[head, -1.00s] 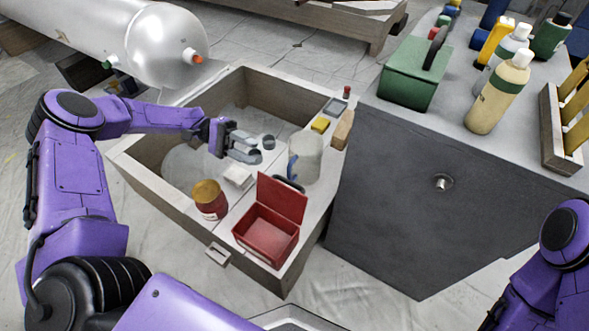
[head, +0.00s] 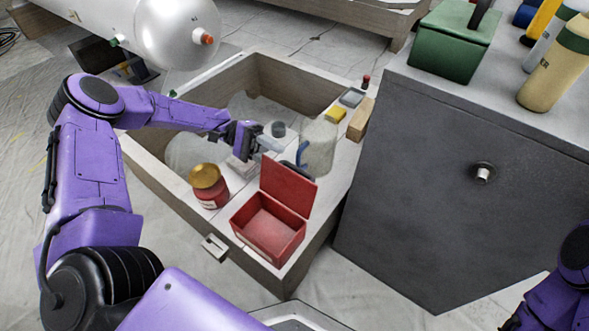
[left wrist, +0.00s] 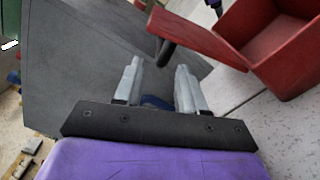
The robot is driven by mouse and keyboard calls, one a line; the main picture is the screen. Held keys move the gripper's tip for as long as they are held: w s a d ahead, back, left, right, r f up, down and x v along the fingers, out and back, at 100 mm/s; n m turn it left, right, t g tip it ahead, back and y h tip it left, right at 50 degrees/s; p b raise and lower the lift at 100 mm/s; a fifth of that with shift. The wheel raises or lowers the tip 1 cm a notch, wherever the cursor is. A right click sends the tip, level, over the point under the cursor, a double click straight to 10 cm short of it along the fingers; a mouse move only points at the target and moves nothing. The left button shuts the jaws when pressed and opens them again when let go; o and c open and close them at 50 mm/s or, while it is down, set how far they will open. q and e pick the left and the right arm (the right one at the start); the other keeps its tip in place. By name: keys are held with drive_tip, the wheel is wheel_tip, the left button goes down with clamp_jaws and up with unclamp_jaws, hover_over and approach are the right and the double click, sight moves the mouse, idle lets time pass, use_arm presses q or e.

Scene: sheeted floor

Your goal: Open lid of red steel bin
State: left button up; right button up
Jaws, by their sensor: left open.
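The red steel bin (head: 268,240) stands on the near end of the wooden box's ledge in the head view. Its lid (head: 288,187) stands raised, hinged at the back, and the inside looks empty. The bin also shows at the top right of the left wrist view (left wrist: 283,50), with a dark curved handle on the lid (left wrist: 177,32). My left gripper (head: 272,143) is open, with nothing between its fingers (left wrist: 157,85), behind and apart from the lid. My right gripper is outside the views; only part of my right arm shows at the lower right.
A red jar with a gold lid (head: 208,185) stands left of the bin. A dark grey cabinet (head: 440,180) with a green box (head: 452,42) and bottles blocks the right side.

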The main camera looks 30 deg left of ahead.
sight(293, 169)
use_arm(q)
drive_tip(key=d, duration=0.4)
drive_tip(key=s+d+b, duration=0.1)
drive_tip(key=d, duration=0.1)
drive_tip(key=shift+d, duration=0.4)
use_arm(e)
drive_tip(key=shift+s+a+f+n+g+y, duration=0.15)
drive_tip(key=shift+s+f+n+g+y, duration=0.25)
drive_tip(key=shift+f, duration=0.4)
use_arm(q)
drive_tip(key=shift+c, duration=0.3)
